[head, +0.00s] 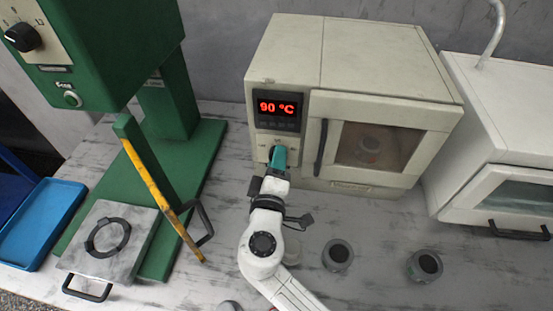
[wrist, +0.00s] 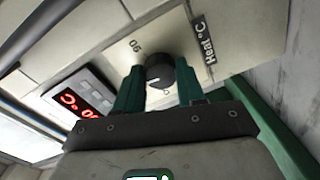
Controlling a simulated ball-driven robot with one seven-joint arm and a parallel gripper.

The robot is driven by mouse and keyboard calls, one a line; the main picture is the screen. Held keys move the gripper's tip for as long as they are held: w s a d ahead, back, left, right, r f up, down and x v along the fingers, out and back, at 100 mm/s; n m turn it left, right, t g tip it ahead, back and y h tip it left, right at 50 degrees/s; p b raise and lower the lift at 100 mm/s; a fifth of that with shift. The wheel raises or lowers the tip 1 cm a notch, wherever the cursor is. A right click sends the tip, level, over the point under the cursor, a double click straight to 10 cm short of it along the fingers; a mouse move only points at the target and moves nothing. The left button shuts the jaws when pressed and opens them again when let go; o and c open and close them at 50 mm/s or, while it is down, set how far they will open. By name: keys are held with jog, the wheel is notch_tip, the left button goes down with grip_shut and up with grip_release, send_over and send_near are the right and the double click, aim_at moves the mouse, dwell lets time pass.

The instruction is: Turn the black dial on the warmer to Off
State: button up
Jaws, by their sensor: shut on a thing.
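The warmer (head: 375,60) is a cream box with a red display reading 90 °C (head: 277,107) and a dark-framed window in its door. In the wrist view, the black dial (wrist: 159,72) sits on the warmer's panel, with a "90" mark to its upper left and a "Heat °C" label to its right. A white pointer line shows on the dial's face. My gripper (wrist: 160,88) has its green fingers on either side of the dial, shut on it. In the head view, my gripper (head: 278,158) hides most of the dial at the warmer's lower left panel.
A green press (head: 170,90) stands at left with a yellow-edged lever (head: 160,195) and a grey plate (head: 110,215) in front. Blue trays (head: 45,220) lie far left. Two small dark-filled cups (head: 338,254) (head: 425,265) stand right of my arm. A white cabinet (head: 480,120) stands at right.

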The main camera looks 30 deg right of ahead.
jog(key=shift+w+a+n+h+p, duration=0.1)
jog(key=shift+n+h+p, duration=0.1)
jog(key=shift+n+p, duration=2.6)
jog(key=shift+a+n+h+p, duration=0.15)
jog(key=shift+n+p, duration=0.95)
jog(key=shift+n, duration=3.3)
jog(key=shift+d, duration=0.1)
jog(key=o, duration=1)
jog(key=shift+o, duration=0.2)
jog(key=b+v, duration=0.2)
jog(key=v, duration=0.8)
jog(key=shift+s+a, duration=0.25)
jog(key=shift+a, duration=0.1)
jog(key=shift+r, duration=0.1)
